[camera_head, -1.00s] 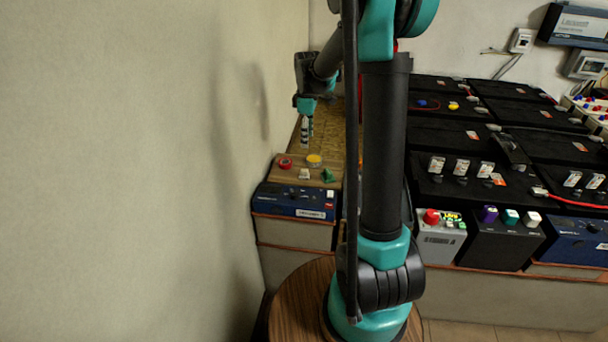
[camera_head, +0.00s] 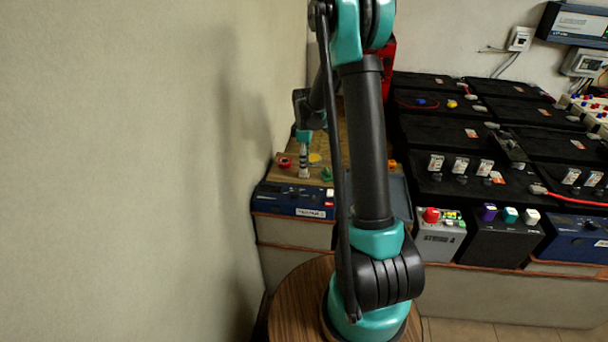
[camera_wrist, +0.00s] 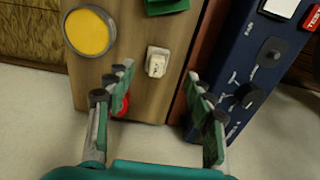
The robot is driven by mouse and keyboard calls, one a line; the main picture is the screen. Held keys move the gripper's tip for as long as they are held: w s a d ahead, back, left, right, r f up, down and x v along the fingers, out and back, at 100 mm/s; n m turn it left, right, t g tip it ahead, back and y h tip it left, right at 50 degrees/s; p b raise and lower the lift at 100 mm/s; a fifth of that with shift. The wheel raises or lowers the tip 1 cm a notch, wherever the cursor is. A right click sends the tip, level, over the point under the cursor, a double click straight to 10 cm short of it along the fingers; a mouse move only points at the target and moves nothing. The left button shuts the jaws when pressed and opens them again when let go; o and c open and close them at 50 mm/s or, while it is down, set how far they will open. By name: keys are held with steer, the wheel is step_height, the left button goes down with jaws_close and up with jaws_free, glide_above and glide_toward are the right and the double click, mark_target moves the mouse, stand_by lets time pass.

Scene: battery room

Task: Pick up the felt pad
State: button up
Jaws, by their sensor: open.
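The small items lie on a wooden board (camera_head: 277,175) (camera_wrist: 135,60). A flat green piece (camera_head: 326,174), at the top edge of the wrist view (camera_wrist: 167,5), looks most like the felt pad, but I cannot tell for certain. My gripper (camera_head: 304,174) is low over the board, left of the green piece in the head view. In the wrist view my gripper (camera_wrist: 160,85) has its fingers spread, with nothing held. A small off-white block (camera_wrist: 157,62) shows between and just beyond the fingertips.
A yellow disc with a grey rim (camera_wrist: 88,32) and a red round item (camera_head: 285,162), partly hidden behind a finger in the wrist view (camera_wrist: 122,105), lie nearby. A blue instrument (camera_head: 290,201) (camera_wrist: 245,70) stands beside the board. The wall is close on the left.

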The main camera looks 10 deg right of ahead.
steer(key=shift+w+f, duration=0.15)
steer(key=shift+f, duration=1.2)
steer(key=shift+w+f, duration=0.15)
steer(key=shift+f, duration=1.15)
steer(key=shift+c, duration=0.5)
steer(key=c, duration=0.9)
